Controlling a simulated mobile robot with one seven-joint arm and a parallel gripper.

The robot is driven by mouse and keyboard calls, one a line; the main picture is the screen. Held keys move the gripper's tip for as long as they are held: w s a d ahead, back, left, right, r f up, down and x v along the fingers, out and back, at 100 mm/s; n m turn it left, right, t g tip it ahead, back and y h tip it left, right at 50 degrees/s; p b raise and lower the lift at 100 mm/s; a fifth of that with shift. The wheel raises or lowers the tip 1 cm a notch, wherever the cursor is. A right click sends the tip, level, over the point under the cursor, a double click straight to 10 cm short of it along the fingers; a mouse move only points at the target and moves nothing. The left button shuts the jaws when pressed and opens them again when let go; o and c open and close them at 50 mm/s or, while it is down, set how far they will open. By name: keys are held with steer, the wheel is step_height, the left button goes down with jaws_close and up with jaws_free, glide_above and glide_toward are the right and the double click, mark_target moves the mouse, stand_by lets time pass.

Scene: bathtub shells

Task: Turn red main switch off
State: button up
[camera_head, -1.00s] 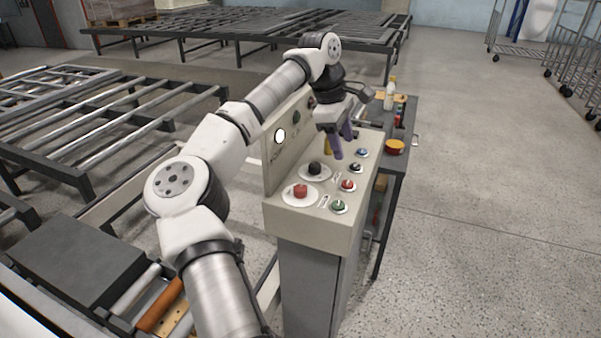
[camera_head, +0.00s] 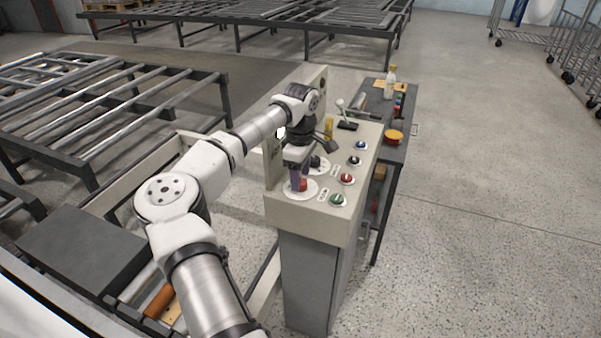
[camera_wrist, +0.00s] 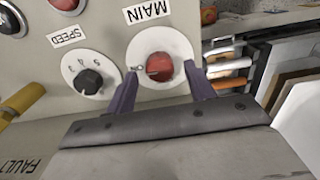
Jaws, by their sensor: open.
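The red main switch (camera_wrist: 160,66) is a round red knob on a white disc under the label MAIN (camera_wrist: 147,11). In the head view the red knob (camera_head: 303,185) sits at the near left of the control panel, partly hidden by a finger. My gripper (camera_head: 297,182) is over it from above. In the wrist view my gripper (camera_wrist: 160,90) is open, with one purple finger on each side of the knob and nothing held. I cannot tell whether the fingers touch the knob.
A black SPEED knob (camera_wrist: 90,82) is beside the main switch. Red (camera_head: 347,179), green (camera_head: 338,200), black (camera_head: 355,160) and blue (camera_head: 361,145) buttons line the panel's right side. A grey cart (camera_head: 392,150) with a bottle (camera_head: 390,82) stands behind. Open floor lies to the right.

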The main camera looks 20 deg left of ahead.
steer(key=shift+f, duration=0.6)
steer(key=c, duration=1)
